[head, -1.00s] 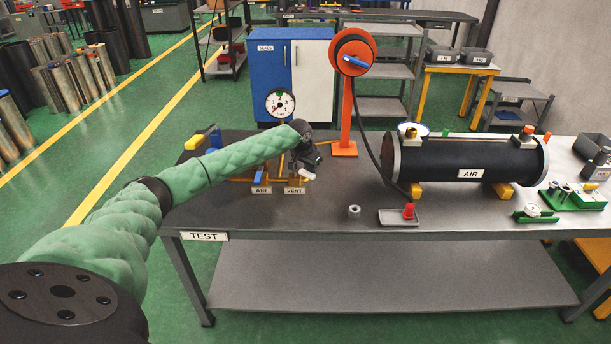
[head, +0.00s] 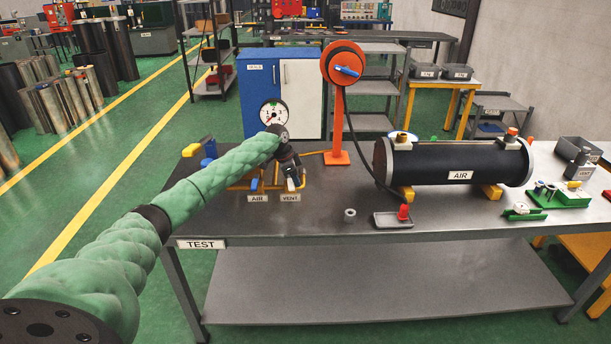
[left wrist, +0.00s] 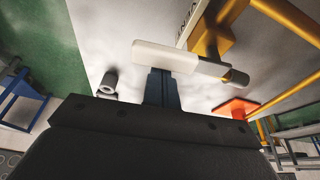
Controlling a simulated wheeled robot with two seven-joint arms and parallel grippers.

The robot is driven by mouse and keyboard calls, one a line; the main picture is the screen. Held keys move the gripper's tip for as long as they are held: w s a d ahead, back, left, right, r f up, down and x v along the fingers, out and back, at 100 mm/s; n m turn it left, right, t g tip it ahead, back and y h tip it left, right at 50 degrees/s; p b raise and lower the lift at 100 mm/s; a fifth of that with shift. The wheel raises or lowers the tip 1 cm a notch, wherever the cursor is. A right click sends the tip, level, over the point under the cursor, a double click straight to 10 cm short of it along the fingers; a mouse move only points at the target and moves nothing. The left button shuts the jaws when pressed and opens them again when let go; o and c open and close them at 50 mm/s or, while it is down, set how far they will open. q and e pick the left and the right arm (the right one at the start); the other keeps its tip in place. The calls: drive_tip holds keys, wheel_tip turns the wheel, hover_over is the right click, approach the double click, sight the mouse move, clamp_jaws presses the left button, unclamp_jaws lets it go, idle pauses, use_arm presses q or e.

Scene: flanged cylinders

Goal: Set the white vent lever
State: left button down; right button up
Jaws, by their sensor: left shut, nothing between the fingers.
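The white vent lever (head: 291,184) is at the VENT label (head: 290,198) on the yellow pipework of the test bench. In the head view it is a small white bit pointing towards the front edge, partly hidden by my gripper. In the left wrist view the lever (left wrist: 165,57) is a white bar across the fingertips, with its far end at a yellow valve body (left wrist: 212,42). My left gripper (head: 290,168) is shut and empty, right at the lever. Its closed fingers (left wrist: 161,88) meet or nearly meet the bar's side; I cannot tell if they touch.
An orange hose reel stand (head: 338,120) and a black AIR cylinder (head: 455,160) are to the right. A small grey nut (head: 350,215) lies on the bench.

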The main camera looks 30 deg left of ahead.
use_arm(q)
drive_tip(key=shift+s+a, duration=0.2)
drive_tip(key=shift+s, duration=0.05)
use_arm(e)
drive_tip(key=shift+w+a+r, duration=0.1)
drive_tip(key=shift+r, duration=0.1)
drive_tip(key=shift+a, duration=0.2)
